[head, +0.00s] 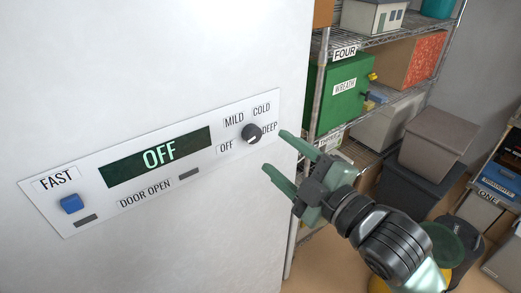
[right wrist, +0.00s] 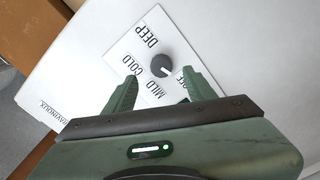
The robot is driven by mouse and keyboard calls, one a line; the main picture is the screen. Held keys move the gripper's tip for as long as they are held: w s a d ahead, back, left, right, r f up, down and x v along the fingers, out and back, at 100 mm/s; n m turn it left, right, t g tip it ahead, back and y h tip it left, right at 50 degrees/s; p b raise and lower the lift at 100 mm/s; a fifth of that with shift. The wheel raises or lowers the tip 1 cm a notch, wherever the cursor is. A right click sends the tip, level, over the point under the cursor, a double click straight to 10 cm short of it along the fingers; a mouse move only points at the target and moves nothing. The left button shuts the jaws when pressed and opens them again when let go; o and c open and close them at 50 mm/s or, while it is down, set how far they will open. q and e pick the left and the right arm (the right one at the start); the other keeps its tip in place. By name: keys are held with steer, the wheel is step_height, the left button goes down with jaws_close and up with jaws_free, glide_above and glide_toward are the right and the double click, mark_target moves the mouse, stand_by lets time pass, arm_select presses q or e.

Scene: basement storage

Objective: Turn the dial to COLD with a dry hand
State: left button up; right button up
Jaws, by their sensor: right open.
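The dark round dial (head: 251,133) sits at the right end of a white control panel (head: 150,205) on the freezer's face. Labels MILD, COLD, DEEP and OFF surround it. Its pale mark points down toward the OFF label, and the display (head: 157,156) reads OFF. My right gripper (head: 275,151) is open and empty, its green fingers just right of the dial, pointing toward the panel. In the right wrist view the dial (right wrist: 162,66) shows between and slightly beyond the fingertips (right wrist: 158,79); a finger partly covers the OFF label. My left gripper is not in view.
A blue FAST button (head: 71,204) is at the panel's left end. A wire shelf with a green WREATH box (head: 334,92) stands right of the freezer. Grey lidded bins (head: 437,140) stand behind my right arm. The freezer face around the panel is clear.

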mark_target(256, 137)
steer(key=b+x, duration=0.2)
steer(key=x, duration=0.3)
steer(key=shift+w+a+r+b, duration=0.1)
steer(key=shift+a+b, duration=0.2)
steer(key=shift+b, duration=0.05)
steer(key=shift+w+a, duration=0.25)
steer(key=shift+w, duration=0.15)
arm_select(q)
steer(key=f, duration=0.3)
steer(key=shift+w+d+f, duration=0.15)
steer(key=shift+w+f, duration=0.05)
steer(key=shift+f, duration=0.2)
arm_select(e)
jaws_close()
